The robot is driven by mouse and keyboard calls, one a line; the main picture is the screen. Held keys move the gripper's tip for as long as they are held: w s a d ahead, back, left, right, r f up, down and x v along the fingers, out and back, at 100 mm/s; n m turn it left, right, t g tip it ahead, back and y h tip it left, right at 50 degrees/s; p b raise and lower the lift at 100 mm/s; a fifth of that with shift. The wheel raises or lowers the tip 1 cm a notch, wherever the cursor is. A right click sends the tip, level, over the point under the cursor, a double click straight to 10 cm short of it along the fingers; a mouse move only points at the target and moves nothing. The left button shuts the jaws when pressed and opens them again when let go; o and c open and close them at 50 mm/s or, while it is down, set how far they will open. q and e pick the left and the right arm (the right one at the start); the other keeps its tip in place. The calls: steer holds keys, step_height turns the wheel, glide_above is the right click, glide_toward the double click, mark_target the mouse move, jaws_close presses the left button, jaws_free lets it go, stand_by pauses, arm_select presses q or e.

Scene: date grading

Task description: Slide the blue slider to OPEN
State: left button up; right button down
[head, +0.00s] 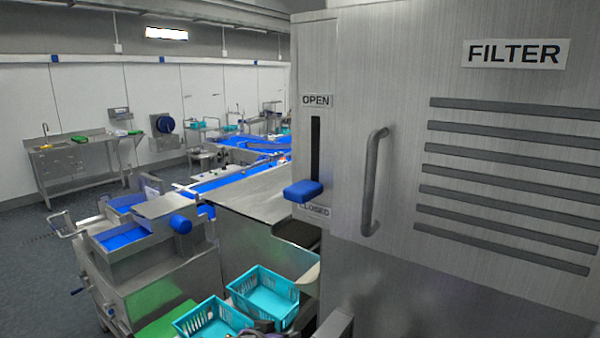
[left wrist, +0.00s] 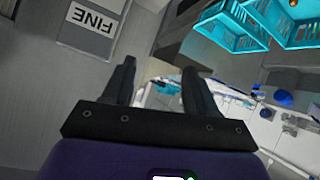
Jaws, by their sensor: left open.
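The blue slider (head: 303,191) sits at the bottom end of a dark vertical slot (head: 315,150) in the steel cabinet front. The CLOSED label (head: 315,210) is just below it, partly covered by the slider. The OPEN label (head: 316,100) is above the slot's top end. My left gripper (left wrist: 160,70) is open in the left wrist view, with nothing between its two dark fingers. The slider is not seen in that view, so the gripper is apart from it. My right gripper is not in view.
A grey handle (head: 374,182) stands out from the cabinet (head: 400,60) right of the slot. Turquoise crates (head: 264,297) stand low at the front; they also show in the left wrist view (left wrist: 240,30). A steel machine (head: 150,265) stands left.

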arm_select(q)
steer(key=s+d+r+m+t+h, duration=0.1)
steer(key=s+r+t, duration=0.1)
steer(key=r, duration=0.9)
steer(key=s+d+r+m+t+h, duration=0.1)
steer(key=r, duration=1)
steer(key=m+t+h+p, duration=0.2)
steer(key=h, duration=0.1)
glide_toward(292, 192)
steer(key=x, duration=0.4)
steer(key=shift+w+f, duration=0.15)
steer(key=shift+w, duration=0.05)
steer(key=shift+w+d+r, duration=0.1)
steer(key=shift+d+r, duration=0.1)
steer(key=p+x, duration=0.1)
steer(key=x, duration=0.6)
